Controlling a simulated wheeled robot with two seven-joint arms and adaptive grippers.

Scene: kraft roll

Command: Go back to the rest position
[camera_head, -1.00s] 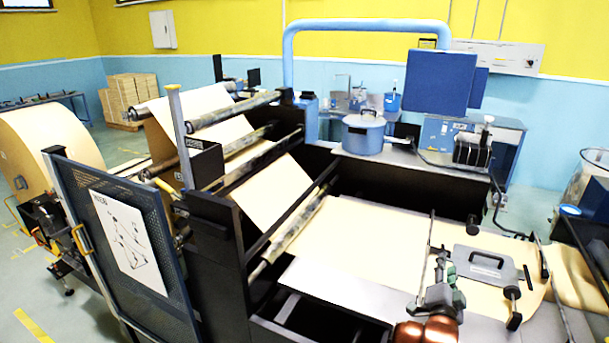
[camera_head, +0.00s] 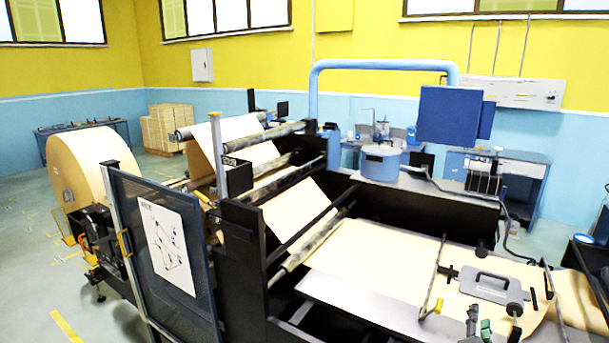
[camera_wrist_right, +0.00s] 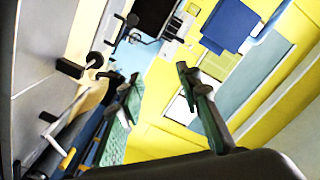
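My right gripper (camera_head: 479,327) shows at the bottom edge of the head view, in front of the kraft sheet. Only its finger ends with green pads show there. In the right wrist view my right gripper (camera_wrist_right: 158,82) has its two green-padded fingers spread apart, with nothing between them. The kraft paper sheet (camera_head: 375,255) lies flat on the machine bed. A grey plate with a handle (camera_head: 490,287) lies on the sheet, apart from the gripper. My left gripper is not in view.
The large kraft roll (camera_head: 88,165) stands at the left. A blue mesh guard (camera_head: 135,240) with a paper sign stands before the machine's rollers. A blue pot (camera_head: 380,162) and a dark blue panel (camera_head: 448,115) are behind the bed. Free floor shows at the left.

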